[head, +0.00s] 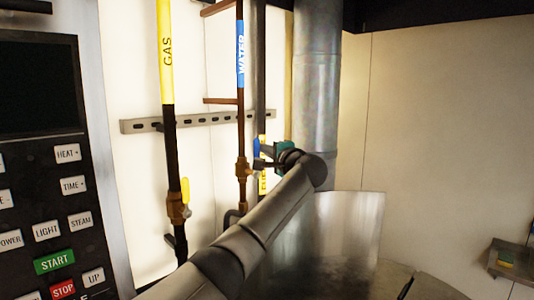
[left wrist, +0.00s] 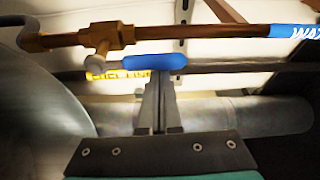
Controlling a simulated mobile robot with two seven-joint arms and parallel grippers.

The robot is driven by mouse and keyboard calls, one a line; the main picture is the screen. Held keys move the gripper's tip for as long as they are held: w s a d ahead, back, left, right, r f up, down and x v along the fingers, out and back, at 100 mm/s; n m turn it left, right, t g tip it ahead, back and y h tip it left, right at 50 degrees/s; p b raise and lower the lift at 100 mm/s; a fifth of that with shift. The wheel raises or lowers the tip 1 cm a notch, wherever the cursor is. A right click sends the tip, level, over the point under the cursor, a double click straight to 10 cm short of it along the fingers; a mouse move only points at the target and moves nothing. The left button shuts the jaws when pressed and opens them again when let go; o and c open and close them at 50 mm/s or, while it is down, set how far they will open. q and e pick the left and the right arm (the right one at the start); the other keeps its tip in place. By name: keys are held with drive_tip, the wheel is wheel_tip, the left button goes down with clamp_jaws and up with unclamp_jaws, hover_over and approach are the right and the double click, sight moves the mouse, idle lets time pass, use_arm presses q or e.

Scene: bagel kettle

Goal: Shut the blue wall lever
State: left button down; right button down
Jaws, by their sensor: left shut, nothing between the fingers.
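The blue wall lever (left wrist: 155,62) shows in the left wrist view, running about parallel to the water pipe beside its brass valve (left wrist: 110,37). In the head view the blue lever (head: 256,147) is a small patch by the pipe, partly hidden by my gripper. My left gripper (head: 264,159) is at the lever; in the left wrist view its fingers (left wrist: 158,90) are together and empty, their tips at the lever's lower edge. I cannot tell whether they touch it. My right gripper is not in view.
A gas pipe (head: 171,130) with a yellow lever (head: 185,190) stands left of the water pipe (head: 241,120). A slotted rail (head: 140,126) crosses behind. A wide metal duct (head: 316,90) rises at the right. A control panel (head: 50,200) fills the left edge.

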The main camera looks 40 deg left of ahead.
use_arm(q)
drive_tip(key=s+f+n+g+y+b, duration=0.4)
drive_tip(key=s+n+b, duration=0.4)
drive_tip(key=n+b, duration=1.1)
drive_tip(key=f+y+b, duration=0.1)
drive_tip(key=b, duration=0.3)
drive_tip(key=shift+s+a+f+n+g+b, duration=0.4)
idle(0.4)
